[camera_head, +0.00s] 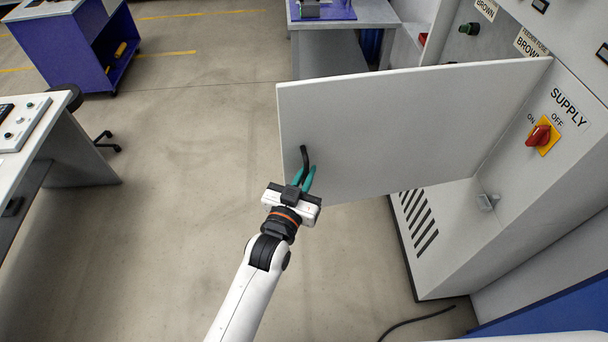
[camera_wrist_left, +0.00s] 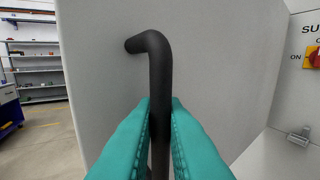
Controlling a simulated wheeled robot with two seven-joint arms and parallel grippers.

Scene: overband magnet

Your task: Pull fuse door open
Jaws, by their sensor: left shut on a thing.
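The fuse door (camera_head: 390,125) is a light grey panel that stands swung out from the grey cabinet (camera_head: 465,240), with its hinge side at the right. A black bent handle (camera_head: 304,157) is fixed near its free edge. My left gripper (camera_head: 306,178), with teal fingers, is shut on the handle. In the left wrist view, the fingers (camera_wrist_left: 158,135) lie on both sides of the black handle bar (camera_wrist_left: 160,75), and the door face (camera_wrist_left: 220,60) fills the space behind it. The lower part of the handle is hidden between the fingers. My right gripper is not in view.
A red rotary switch (camera_head: 539,135) on a yellow plate sits on the cabinet under "SUPPLY". A metal catch (camera_head: 488,201) is on the cabinet. A black cable (camera_head: 415,322) lies on the floor. A desk (camera_head: 60,160) stands at the left. The floor between is clear.

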